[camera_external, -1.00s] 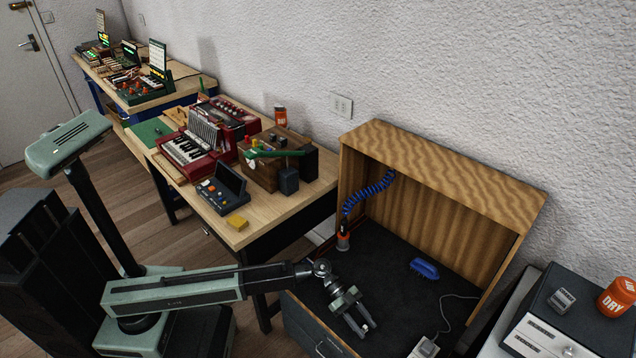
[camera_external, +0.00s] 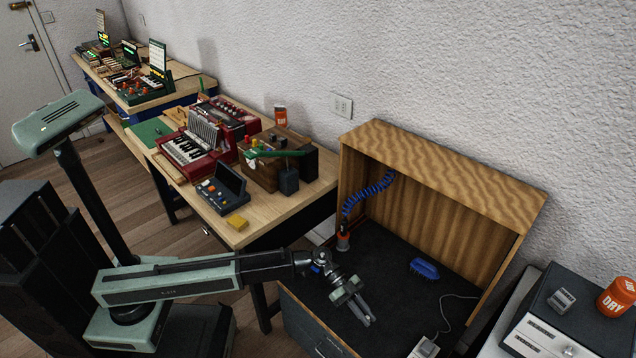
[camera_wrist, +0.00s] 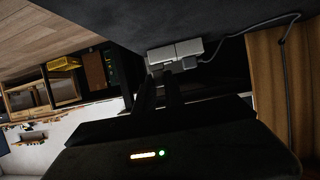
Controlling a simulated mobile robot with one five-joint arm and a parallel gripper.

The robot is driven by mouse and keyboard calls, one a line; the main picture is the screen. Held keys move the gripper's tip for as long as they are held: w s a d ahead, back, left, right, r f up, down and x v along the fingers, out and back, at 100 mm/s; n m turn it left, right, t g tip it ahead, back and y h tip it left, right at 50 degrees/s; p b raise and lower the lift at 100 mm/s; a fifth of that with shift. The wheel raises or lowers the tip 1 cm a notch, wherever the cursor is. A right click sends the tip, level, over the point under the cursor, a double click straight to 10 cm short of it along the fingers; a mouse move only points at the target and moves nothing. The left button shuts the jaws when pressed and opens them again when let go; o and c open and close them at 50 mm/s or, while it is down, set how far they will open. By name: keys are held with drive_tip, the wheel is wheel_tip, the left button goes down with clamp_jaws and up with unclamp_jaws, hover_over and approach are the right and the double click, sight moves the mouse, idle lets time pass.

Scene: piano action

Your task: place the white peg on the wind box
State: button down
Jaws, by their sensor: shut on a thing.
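My gripper (camera_external: 367,320) hangs over the dark bench floor of the open wooden booth, fingers pointing down and to the right. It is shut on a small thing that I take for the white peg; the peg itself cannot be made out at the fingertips. In the wrist view the dark fingers (camera_wrist: 162,88) lie close together. A brown wooden box (camera_external: 258,178), which looks like the wind box, stands on the middle table, well to the left of and behind my gripper. Small coloured pegs and a green piece show on its top.
A grey device with a cord (camera_external: 425,347) lies right of my gripper, also in the wrist view (camera_wrist: 178,52). A blue brush (camera_external: 424,268) lies behind.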

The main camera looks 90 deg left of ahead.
wheel_tip(320, 180, up, 4)
drive_tip(key=shift+f+p, duration=0.1)
drive_tip(key=shift+p, duration=1)
drive_tip(key=shift+f, duration=0.1)
